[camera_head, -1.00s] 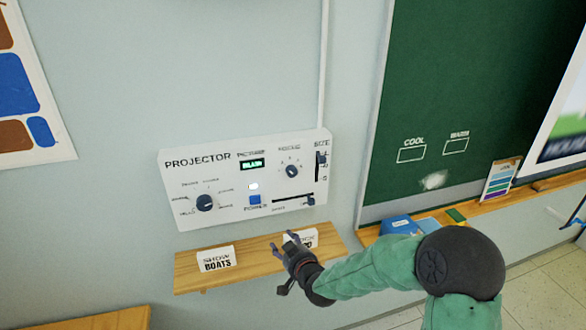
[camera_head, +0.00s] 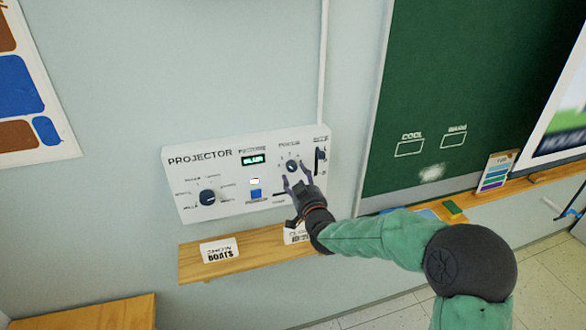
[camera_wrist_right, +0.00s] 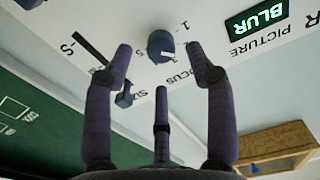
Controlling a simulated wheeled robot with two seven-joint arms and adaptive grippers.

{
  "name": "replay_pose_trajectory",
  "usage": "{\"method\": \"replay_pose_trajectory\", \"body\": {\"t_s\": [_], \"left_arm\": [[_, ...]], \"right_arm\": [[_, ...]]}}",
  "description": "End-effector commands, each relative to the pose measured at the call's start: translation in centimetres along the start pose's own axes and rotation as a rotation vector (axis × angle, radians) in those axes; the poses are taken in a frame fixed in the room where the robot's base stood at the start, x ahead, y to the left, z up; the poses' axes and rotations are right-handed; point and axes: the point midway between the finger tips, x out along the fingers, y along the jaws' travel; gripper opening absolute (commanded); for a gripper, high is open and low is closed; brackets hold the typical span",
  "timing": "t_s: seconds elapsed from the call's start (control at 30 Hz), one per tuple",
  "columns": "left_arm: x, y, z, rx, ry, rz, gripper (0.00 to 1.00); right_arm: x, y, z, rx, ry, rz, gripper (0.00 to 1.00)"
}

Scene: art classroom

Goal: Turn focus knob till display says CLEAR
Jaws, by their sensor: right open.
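The white projector panel (camera_head: 225,189) is on the wall. Its small picture display (camera_head: 252,160) glows green; in the right wrist view the display (camera_wrist_right: 256,19) reads BLUR. The dark focus knob (camera_head: 292,166) is at the panel's upper right and also shows in the right wrist view (camera_wrist_right: 160,45). My right gripper (camera_head: 296,176) is open just in front of it. In the right wrist view two fingertips stand left and right of the knob, with a visible gap, and a third finger is below. Contact is not visible. My left gripper is out of view.
A larger knob (camera_head: 208,197), a blue power button (camera_head: 256,194) and a vertical slider (camera_head: 320,155) are also on the panel. A wooden shelf (camera_head: 190,262) with small cards juts out below. The green chalkboard (camera_head: 450,80) is to the right.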

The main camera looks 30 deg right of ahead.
Motion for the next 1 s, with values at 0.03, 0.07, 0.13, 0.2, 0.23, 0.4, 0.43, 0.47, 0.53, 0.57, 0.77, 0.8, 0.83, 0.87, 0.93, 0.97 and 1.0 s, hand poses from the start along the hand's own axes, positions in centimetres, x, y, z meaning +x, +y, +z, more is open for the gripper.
{"method": "replay_pose_trajectory", "body": {"t_s": [0.03,0.07,0.13,0.2,0.23,0.4,0.43,0.47,0.53,0.57,0.77,0.8,0.83,0.87,0.93,0.97,1.0], "left_arm": [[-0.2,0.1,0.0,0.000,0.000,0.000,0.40],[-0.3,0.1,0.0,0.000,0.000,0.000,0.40],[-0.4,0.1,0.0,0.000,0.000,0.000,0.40],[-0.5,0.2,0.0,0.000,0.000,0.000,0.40],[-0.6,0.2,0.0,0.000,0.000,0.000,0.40],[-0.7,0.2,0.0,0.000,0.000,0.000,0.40],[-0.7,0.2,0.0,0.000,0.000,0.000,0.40],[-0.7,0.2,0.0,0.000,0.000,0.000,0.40],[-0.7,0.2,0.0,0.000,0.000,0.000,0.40],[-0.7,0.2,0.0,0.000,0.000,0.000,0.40],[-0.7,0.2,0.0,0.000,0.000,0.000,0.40],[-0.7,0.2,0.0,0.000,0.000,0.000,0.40],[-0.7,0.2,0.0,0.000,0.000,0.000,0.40],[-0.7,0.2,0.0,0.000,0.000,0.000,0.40],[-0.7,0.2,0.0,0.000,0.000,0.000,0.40],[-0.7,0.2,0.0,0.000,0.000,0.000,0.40],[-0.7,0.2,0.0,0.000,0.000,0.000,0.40]], "right_arm": [[0.8,0.0,-0.1,0.000,0.000,0.000,0.56],[1.2,-0.1,0.0,0.000,-0.001,-0.001,0.56],[2.2,-0.1,0.0,0.000,-0.001,-0.001,0.56],[3.0,0.0,-0.1,0.000,0.000,0.000,0.56],[3.3,0.0,0.0,0.000,-0.001,-0.001,0.56],[4.5,0.0,-0.1,0.000,0.000,0.000,0.56],[4.6,0.0,-0.1,0.000,0.000,0.000,0.56],[4.7,0.0,-0.1,0.000,0.000,0.000,0.56],[4.8,0.0,0.0,0.000,0.000,0.000,0.56],[4.8,0.0,0.0,0.000,0.000,0.000,0.56],[4.8,0.0,0.0,0.000,0.000,0.000,0.56],[4.8,0.0,0.0,0.000,0.000,0.000,0.48],[4.8,0.0,0.0,0.000,0.000,0.000,0.39],[4.8,0.0,0.0,0.000,0.000,0.000,0.31],[4.8,0.0,0.0,0.000,0.000,0.000,0.11],[4.8,0.0,0.0,0.000,0.000,0.000,0.03],[4.8,0.0,0.0,0.000,-0.001,0.000,0.00]]}}
